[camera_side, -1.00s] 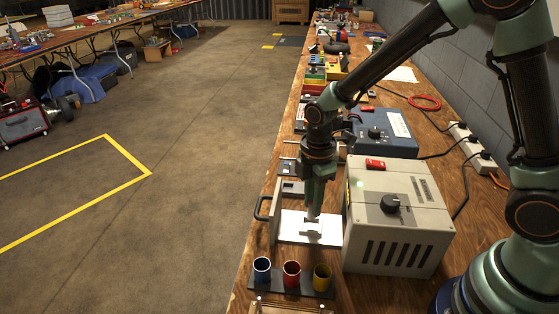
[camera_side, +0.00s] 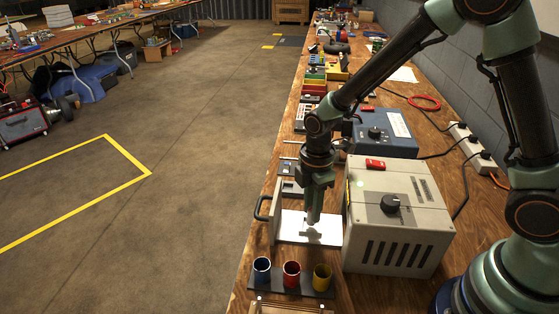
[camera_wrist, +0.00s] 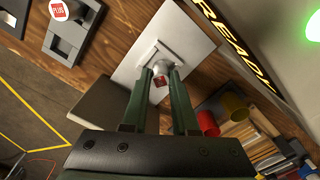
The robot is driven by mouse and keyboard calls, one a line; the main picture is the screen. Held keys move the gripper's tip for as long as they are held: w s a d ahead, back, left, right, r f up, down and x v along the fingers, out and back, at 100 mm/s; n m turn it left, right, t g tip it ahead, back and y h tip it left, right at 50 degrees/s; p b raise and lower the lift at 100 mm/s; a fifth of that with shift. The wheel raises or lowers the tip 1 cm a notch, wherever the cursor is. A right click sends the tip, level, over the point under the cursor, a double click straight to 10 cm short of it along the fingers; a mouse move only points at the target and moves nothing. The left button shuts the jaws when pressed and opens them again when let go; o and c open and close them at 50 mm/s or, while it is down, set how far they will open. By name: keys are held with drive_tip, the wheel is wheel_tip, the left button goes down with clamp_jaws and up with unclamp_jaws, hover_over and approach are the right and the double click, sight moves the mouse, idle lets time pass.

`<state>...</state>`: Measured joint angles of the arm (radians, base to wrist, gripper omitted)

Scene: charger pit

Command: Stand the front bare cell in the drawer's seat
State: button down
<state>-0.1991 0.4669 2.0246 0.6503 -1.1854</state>
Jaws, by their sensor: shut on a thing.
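The charger's white drawer (camera_side: 328,236) stands out to the left of the beige charger. Its raised white seat (camera_side: 301,229) sits in the middle of the drawer. My gripper (camera_side: 311,225) points down over the seat. In the wrist view my gripper (camera_wrist: 161,74) is shut on a bare cell, whose end with a red label (camera_wrist: 159,82) shows between the fingers. The white drawer floor (camera_wrist: 193,32) spreads around it. Most of the cell is hidden by the fingers, and I cannot tell whether its bottom touches the seat.
The beige charger (camera_side: 402,228) stands close on the right. A black handle (camera_side: 262,208) sticks out at the left. A grey holder with a PLUS label (camera_wrist: 69,38) lies beyond the drawer.

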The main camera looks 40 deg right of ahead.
drive_tip(key=shift+f, duration=0.75)
idle(0.8)
drive_tip(key=c, duration=0.6)
unclamp_jaws()
drive_tip(key=shift+r, duration=0.1)
drive_tip(key=shift+r, duration=3.45)
